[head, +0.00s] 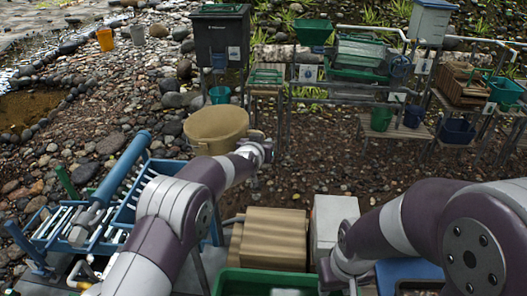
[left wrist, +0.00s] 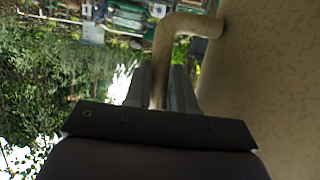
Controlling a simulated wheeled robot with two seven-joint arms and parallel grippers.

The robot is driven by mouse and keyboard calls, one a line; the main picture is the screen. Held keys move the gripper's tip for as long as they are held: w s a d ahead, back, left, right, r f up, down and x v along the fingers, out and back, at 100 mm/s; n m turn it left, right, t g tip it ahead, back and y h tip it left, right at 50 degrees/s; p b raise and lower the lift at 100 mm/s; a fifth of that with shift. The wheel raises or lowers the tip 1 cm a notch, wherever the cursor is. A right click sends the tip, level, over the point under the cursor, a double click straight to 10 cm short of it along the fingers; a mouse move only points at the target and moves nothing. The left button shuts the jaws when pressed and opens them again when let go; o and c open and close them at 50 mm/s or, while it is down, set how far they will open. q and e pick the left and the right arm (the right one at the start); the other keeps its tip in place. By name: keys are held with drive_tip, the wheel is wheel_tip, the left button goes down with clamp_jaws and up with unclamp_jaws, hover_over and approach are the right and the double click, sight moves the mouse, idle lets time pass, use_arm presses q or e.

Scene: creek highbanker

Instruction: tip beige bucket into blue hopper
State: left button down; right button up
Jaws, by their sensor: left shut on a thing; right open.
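The beige bucket (head: 216,128) is held up left of centre in the head view, its round top towards me. It also fills the right side of the left wrist view (left wrist: 270,90). My left gripper (head: 262,148) is shut on the bucket's bent beige handle (left wrist: 163,70), at the bucket's right side. The blue hopper (head: 128,207), with pale bars across it, stands at the lower left. The bucket is above and to the right of it. My right gripper (head: 340,275) is open at the bottom centre, partly hidden by its own arm.
A green tub (head: 250,282) and a tan ridged box (head: 270,238) are at the bottom centre. A blue pipe (head: 122,168) slopes over the hopper. Stands with bins and machines line the back. Stony ground lies between.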

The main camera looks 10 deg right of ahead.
use_arm(q)
drive_tip(key=a+b, duration=0.1)
drive_tip(key=b, duration=0.3)
drive_tip(key=shift+r, duration=0.35)
use_arm(e)
wheel_tip(320, 180, down, 5)
use_arm(q)
drive_tip(key=r+p, duration=0.1)
drive_tip(key=a+n+p, duration=0.1)
drive_tip(key=p, duration=0.1)
drive_tip(key=r+t+h+p, duration=0.1)
drive_tip(key=p, duration=0.1)
drive_tip(key=shift+s+a+r+n, duration=0.2)
drive_tip(key=shift+a+r+n, duration=0.1)
drive_tip(key=shift+a+r, duration=0.05)
use_arm(e)
wheel_tip(320, 180, up, 5)
drive_tip(key=shift+r, duration=0.1)
use_arm(q)
drive_tip(key=shift+w, duration=0.1)
drive_tip(key=shift+r, duration=0.15)
